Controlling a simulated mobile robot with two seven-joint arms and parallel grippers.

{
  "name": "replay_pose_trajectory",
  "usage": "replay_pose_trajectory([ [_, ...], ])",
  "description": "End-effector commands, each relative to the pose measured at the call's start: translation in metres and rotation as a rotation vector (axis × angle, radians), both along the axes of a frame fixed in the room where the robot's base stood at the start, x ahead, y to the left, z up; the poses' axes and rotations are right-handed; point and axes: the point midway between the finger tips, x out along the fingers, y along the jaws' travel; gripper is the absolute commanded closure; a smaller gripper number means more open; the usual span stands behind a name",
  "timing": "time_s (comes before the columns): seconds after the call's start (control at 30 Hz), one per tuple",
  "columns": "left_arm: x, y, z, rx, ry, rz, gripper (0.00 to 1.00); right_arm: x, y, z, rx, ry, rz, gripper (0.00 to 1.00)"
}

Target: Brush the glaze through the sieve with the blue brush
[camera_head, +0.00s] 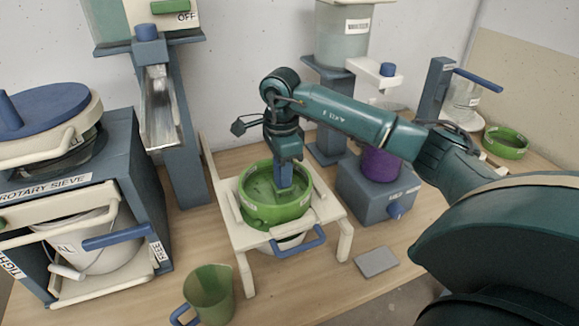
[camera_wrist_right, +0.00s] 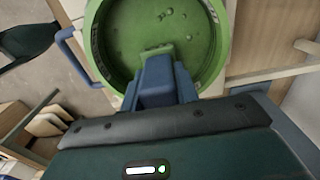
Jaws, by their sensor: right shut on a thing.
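The green sieve (camera_head: 250,215) rests on a cream stand (camera_head: 340,216), with dark green glaze (camera_head: 262,190) inside. It also shows in the right wrist view (camera_wrist_right: 97,38), where the glaze (camera_wrist_right: 150,25) has several blobs on it. My right gripper (camera_head: 285,158) points down over the sieve and is shut on the blue brush (camera_head: 285,178), whose lower end reaches into the sieve. Part of a white bucket (camera_head: 291,243) shows below the sieve. My left gripper is not in view.
A rotary sieve machine (camera_head: 140,170) stands at the left. A green jug (camera_head: 211,292) stands at the front, and a grey slab (camera_head: 376,262) lies right of the stand. A purple container (camera_head: 380,166) on a blue-grey base (camera_head: 362,195) stands behind my right arm.

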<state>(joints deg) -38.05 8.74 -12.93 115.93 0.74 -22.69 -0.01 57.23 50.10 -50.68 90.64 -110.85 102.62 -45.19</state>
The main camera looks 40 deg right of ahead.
Motion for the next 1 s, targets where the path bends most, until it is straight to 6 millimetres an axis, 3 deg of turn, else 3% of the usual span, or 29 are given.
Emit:
replay_pose_trajectory([
  [0.5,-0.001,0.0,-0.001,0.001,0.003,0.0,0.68,0.014,0.047,-0.005,0.005,0.008,0.008,0.96],
  [1.0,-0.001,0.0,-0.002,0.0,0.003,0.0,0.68,0.014,0.045,-0.006,0.004,0.007,0.005,0.96],
])
